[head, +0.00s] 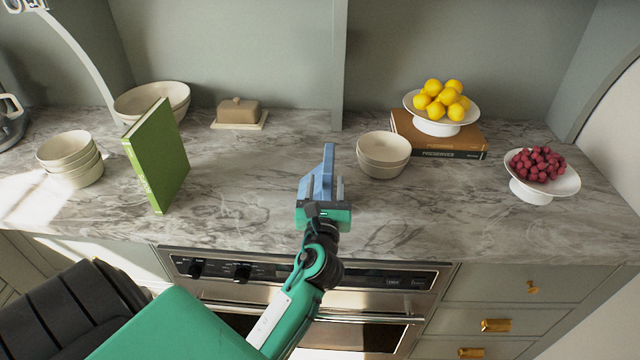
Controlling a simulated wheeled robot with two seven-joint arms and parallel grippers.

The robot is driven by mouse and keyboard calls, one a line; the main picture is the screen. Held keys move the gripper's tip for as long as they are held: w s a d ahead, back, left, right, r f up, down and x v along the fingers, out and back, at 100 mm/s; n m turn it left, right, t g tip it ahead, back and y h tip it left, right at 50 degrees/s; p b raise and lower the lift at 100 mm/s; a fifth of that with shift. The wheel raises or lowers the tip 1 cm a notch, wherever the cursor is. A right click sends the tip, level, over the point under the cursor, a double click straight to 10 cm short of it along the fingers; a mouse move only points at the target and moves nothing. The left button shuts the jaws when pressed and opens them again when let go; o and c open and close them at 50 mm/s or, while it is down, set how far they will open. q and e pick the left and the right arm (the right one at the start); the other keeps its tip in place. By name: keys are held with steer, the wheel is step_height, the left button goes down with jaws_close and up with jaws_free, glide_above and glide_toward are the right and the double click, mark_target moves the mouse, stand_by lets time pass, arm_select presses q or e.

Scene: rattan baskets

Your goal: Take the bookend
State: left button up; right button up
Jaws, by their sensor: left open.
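A blue bookend (328,163) with an upright plate stands on the marble counter near its front edge, in the middle of the head view. My left gripper (322,188) reaches in from the front over the counter edge. Its jaws are open, with a finger on each side of the bookend's upright part. The gripper body hides the bookend's near lower part. I cannot tell whether the fingers touch it. My right gripper is not in view.
A green book (157,155) stands left of the bookend. Stacked bowls (384,155) sit close to its right. A lemon stand (440,118) on a book (425,140), a raspberry stand (541,182) and a butter dish (238,112) are farther off.

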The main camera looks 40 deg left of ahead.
mark_target(328, 168)
arm_select(q)
steer(key=x, duration=0.3)
steer(key=p+x, duration=0.1)
steer(key=x, duration=0.2)
steer(key=shift+d+f, duration=0.1)
steer(key=shift+f, duration=0.15)
jaws_close()
stand_by(1.1)
steer(key=shift+r, duration=0.1)
